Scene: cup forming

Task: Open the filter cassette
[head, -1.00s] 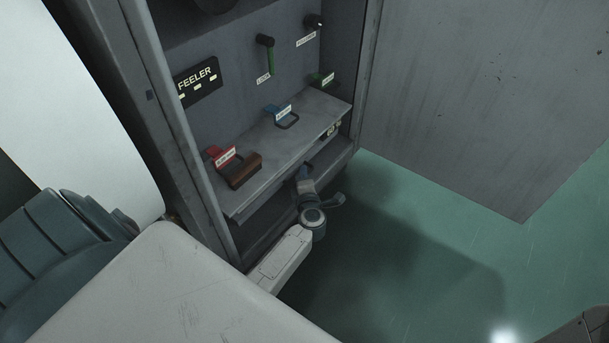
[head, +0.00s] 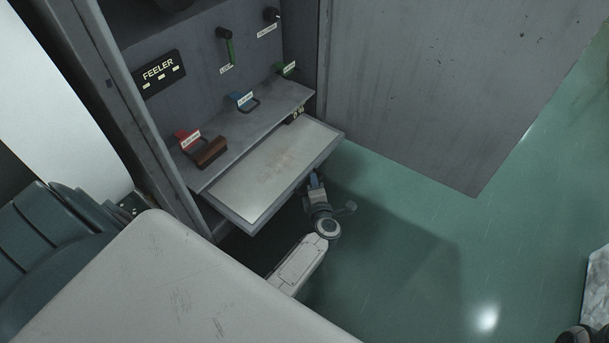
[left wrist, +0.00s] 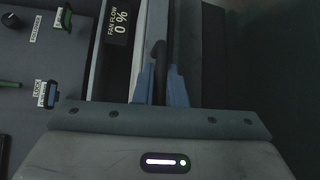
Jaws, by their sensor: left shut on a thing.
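The filter cassette (head: 270,178) is a shallow, flat metal drawer low in the grey cabinet. It stands pulled out from under the shelf, with its pale, slightly stained top surface showing. In the left wrist view the blue fingertips (left wrist: 159,86) are shut on a dark handle (left wrist: 159,58) on the cassette front. The handle is mostly hidden in the head view. My right gripper is not in view.
The shelf (head: 285,103) above carries red (head: 188,138), blue (head: 243,97) and green (head: 287,69) labelled tabs and a brown block (head: 211,152). A FEELER panel (head: 160,73) is on the back wall. A grey door panel (head: 420,80) stands at right. Green floor lies clear in front.

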